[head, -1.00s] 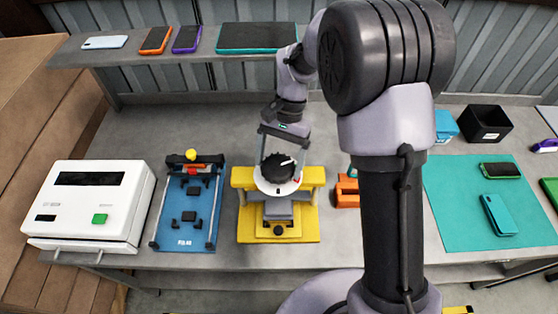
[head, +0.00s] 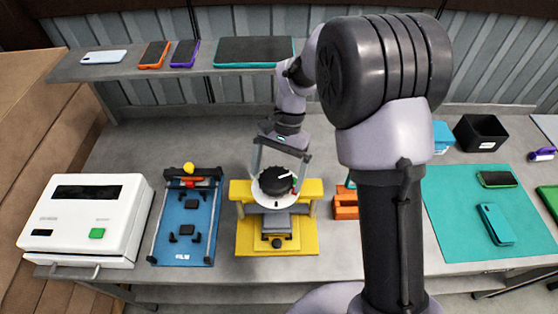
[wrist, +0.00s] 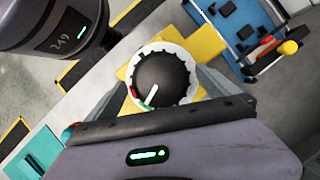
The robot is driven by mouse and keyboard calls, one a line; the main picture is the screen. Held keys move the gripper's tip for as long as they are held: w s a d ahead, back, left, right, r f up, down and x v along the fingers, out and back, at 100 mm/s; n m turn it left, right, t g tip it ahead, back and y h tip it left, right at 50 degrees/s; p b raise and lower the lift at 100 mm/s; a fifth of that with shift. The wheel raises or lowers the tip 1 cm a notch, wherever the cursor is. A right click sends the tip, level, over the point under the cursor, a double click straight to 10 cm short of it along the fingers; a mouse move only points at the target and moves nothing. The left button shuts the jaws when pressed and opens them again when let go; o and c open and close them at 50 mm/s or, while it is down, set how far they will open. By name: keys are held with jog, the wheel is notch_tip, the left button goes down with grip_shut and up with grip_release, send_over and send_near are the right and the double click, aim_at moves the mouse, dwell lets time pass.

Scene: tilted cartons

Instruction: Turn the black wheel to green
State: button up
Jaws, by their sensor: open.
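The black wheel (head: 276,180) is a round ribbed knob on a white dial ring, held by a yellow stand (head: 249,243). A white pointer line on it points to the right in the head view. In the wrist view the black wheel (wrist: 163,78) has its pointer toward the lower left, close to a small green mark; a red mark sits just beside that. My gripper (head: 278,177) is open, with one finger on each side of the wheel. Whether the fingers touch it I cannot tell.
A blue fixture (head: 184,246) with a yellow ball and a white machine (head: 85,220) stand to the left. An orange block (head: 345,206) is close on the right. Further right are a teal mat (head: 455,225) with phones and a black bin (head: 482,133). A shelf with phones runs behind.

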jog(key=p+v, duration=0.4)
jog(key=v, duration=1.3)
jog(key=shift+w, duration=0.1)
